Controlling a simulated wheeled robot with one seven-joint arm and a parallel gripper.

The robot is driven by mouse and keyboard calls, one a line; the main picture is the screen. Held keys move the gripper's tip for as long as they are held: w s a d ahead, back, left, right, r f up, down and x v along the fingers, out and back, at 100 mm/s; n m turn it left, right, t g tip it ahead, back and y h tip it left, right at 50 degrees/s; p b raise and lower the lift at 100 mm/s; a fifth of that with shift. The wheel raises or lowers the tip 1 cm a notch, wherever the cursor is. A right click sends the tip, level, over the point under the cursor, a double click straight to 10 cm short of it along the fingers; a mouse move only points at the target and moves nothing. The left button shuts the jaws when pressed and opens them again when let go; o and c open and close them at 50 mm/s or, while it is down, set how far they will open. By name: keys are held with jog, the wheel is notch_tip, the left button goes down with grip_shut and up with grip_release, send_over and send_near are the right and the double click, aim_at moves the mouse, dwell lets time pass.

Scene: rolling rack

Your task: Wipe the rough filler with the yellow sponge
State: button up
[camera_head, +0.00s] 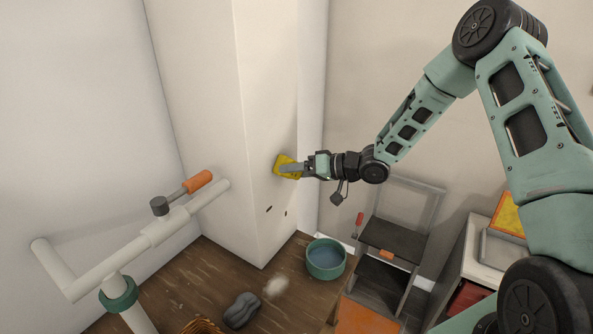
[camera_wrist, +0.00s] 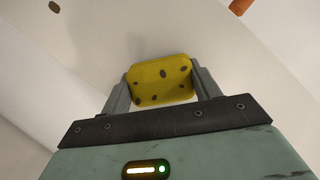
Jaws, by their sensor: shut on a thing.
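My gripper (camera_head: 293,170) is shut on the yellow sponge (camera_head: 284,162), at the right-hand face of the white column (camera_head: 262,120). The sponge is dark-spotted and sits between both fingers in the wrist view (camera_wrist: 160,82). It is at or very close to the column face; I cannot tell if it touches. I cannot clearly make out the rough filler; only a faint greyish shade shows on the face near the sponge. Two small dark marks (camera_head: 269,209) lie on the column below the sponge.
White pipework (camera_head: 125,250) with an orange-handled hammer (camera_head: 198,181) is at left.

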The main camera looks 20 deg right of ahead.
jog(key=shift+s+a+r, duration=0.1)
jog(key=shift+s+a, duration=0.4)
jog(key=shift+a, duration=0.4)
jog(key=shift+s+a+r, duration=0.1)
jog(key=shift+s+a, duration=0.35)
jog(key=shift+a, duration=0.4)
jog(key=shift+c, duration=0.7)
jog(key=shift+s+a+b, duration=0.3)
jog(key=shift+s+a, duration=0.3)
jog(key=shift+a, duration=0.15)
jog(key=shift+s+a+b, duration=0.3)
jog(key=shift+s+a, duration=0.25)
jog(key=shift+a, duration=0.2)
jog(key=shift+d, duration=0.1)
jog(key=shift+s+d+f+p, duration=0.1)
jog(key=shift+s+d+p, duration=0.05)
jog(key=shift+s+d, duration=0.55)
jog(key=shift+s+d+p, duration=0.15)
jog(key=shift+s+d, duration=0.35)
jog(key=shift+s, duration=0.4)
jog(key=shift+s+d+f+p, duration=0.1)
jog(key=shift+s+d+p, duration=0.05)
jog(key=shift+s+d, duration=0.55)
jog(key=shift+s, duration=0.2)
jog(key=shift+s+d, duration=0.8)
jog(key=shift+s, duration=0.3)
